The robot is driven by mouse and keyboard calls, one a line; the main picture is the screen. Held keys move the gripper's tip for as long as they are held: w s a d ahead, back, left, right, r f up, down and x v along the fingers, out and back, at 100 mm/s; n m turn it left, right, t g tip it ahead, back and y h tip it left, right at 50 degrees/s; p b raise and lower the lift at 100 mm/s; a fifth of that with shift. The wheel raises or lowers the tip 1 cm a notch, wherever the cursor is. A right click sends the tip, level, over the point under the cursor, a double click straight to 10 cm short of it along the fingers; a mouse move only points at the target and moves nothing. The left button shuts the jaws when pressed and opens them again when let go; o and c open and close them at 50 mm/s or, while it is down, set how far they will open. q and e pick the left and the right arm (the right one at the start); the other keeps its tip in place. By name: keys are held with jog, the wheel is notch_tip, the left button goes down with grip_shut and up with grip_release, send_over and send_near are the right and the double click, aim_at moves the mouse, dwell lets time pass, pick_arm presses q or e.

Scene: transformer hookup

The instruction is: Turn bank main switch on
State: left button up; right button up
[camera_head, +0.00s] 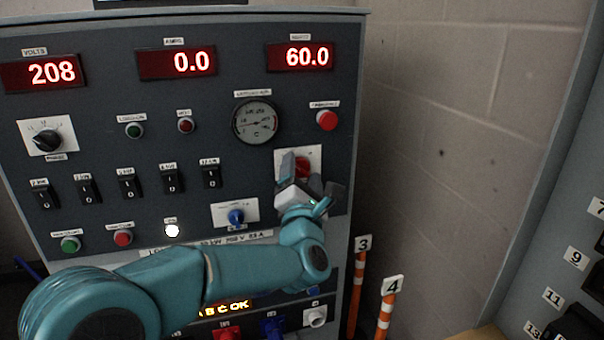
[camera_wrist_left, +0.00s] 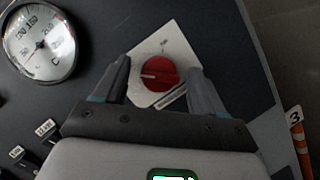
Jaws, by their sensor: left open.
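The red rotary main switch (camera_head: 303,166) sits on a white plate on the right part of the grey panel. In the left wrist view the red knob (camera_wrist_left: 159,74) shows a pale pointer line towards the left of the picture. My left gripper (camera_head: 307,176) is open in front of the switch. In the left wrist view its two fingers (camera_wrist_left: 160,84) stand on either side of the knob, with visible gaps to it. I cannot tell how deep the fingertips reach. In the head view the gripper hides part of the plate. My right gripper is not in view.
A round gauge (camera_head: 256,122) and a red push button (camera_head: 327,119) are above the switch. A blue rotary knob (camera_head: 236,217) is at its lower left. Several black rocker switches (camera_head: 129,184) line the left. Orange-white posts (camera_head: 388,308) stand right of the cabinet.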

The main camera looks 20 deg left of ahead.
pick_arm(q)
jog(key=c, duration=1)
jog(key=shift+c, duration=0.2)
jog(key=shift+m, duration=0.3)
jog(key=m+h, duration=0.1)
jog(key=m, duration=0.2)
jog(key=shift+r+g+h, duration=0.2)
jog(key=shift+g+h, duration=0.1)
jog(key=shift+h, duration=0.1)
jog(key=m+p, duration=0.2)
jog(key=m, duration=0.1)
jog(key=shift+r+g+h, duration=0.15)
jog(key=shift+g+h, duration=0.25)
jog(key=m+g+p, duration=0.2)
jog(key=m+p, duration=0.2)
jog(key=p, duration=0.4)
jog(key=m+g+p, duration=0.2)
jog(key=m+p, duration=0.3)
jog(key=p, duration=0.3)
jog(key=shift+r+p, duration=0.2)
jog(key=shift+p, duration=0.1)
jog(key=shift+f+m+g+y+p, duration=0.3)
jog(key=shift+m+g+p, duration=0.1)
jog(key=shift+m+p, duration=0.55)
